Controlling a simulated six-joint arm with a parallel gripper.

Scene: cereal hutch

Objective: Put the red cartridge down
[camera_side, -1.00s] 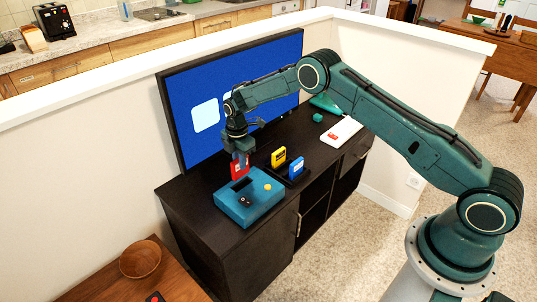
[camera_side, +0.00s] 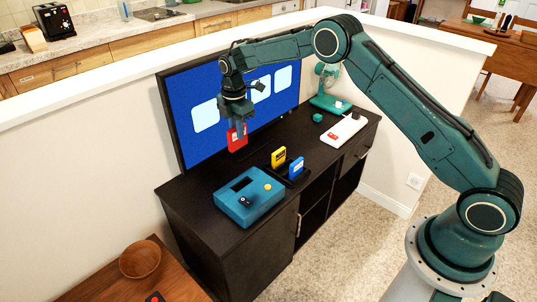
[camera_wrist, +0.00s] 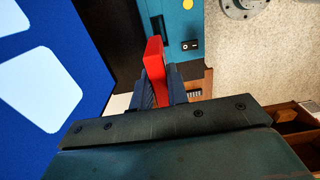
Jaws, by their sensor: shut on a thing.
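The red cartridge (camera_side: 236,140) is upright in my gripper (camera_side: 239,125), held in the air above the cabinet top and in front of the television screen. My gripper is shut on it. In the wrist view the red cartridge (camera_wrist: 155,67) shows edge-on between the fingers (camera_wrist: 156,90). The blue console (camera_side: 249,202) with a dark slot and a yellow button lies below and in front of it; part of the console (camera_wrist: 180,25) also shows at the top of the wrist view.
A dark holder with a yellow cartridge (camera_side: 278,157) and a blue cartridge (camera_side: 296,168) stands right of the console. A white power strip (camera_side: 343,131), a teal cube (camera_side: 317,118) and a teal fan (camera_side: 329,92) are farther right. The television (camera_side: 205,115) stands close behind my gripper.

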